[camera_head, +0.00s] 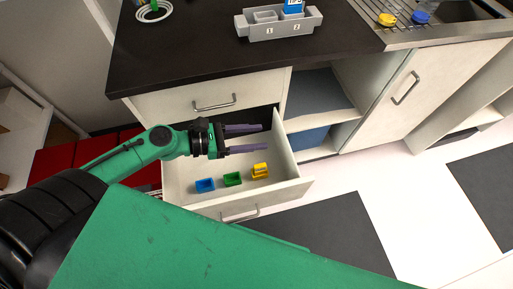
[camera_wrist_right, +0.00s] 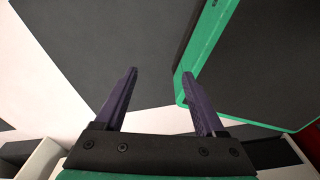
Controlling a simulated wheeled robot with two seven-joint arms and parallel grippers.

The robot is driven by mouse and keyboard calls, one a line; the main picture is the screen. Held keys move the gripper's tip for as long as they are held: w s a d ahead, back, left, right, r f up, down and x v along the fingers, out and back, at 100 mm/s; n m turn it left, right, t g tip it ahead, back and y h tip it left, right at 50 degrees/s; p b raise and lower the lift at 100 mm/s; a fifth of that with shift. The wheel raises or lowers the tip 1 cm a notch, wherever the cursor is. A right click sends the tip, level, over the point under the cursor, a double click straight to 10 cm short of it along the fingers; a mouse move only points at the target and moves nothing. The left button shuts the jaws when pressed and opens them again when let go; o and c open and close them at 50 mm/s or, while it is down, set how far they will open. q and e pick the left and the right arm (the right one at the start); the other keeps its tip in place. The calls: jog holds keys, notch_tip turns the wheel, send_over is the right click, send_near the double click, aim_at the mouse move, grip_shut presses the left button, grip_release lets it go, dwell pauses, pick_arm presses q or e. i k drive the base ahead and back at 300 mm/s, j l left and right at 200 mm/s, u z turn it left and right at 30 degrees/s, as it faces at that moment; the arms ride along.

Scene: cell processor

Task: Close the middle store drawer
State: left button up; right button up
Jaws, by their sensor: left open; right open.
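The middle store drawer (camera_head: 294,186) is pulled open below a shut drawer (camera_head: 212,101) in the head view. Its front has a metal handle (camera_head: 240,215). Inside it lie a blue piece (camera_head: 205,185), a green piece (camera_head: 232,179) and a yellow piece (camera_head: 260,171). My left gripper (camera_head: 262,138) is open and empty above the inside of the drawer, its fingers pointing right. My right gripper (camera_wrist_right: 160,85) shows in the right wrist view, open and empty, over the floor. It cannot be made out in the head view.
A black worktop (camera_head: 190,45) overhangs the drawers, with a grey holder (camera_head: 278,27) on it. To the right are open shelves (camera_head: 318,100) and a shut cabinet door (camera_head: 395,95). Red boxes (camera_head: 85,150) stand at the left. A dark mat (camera_head: 335,230) lies on the floor.

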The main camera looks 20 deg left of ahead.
aim_at(216, 188)
jog(key=k+l, duration=0.2)
jog(key=k, duration=0.3)
jog(key=k+l, duration=0.25)
jog(key=k, duration=0.2)
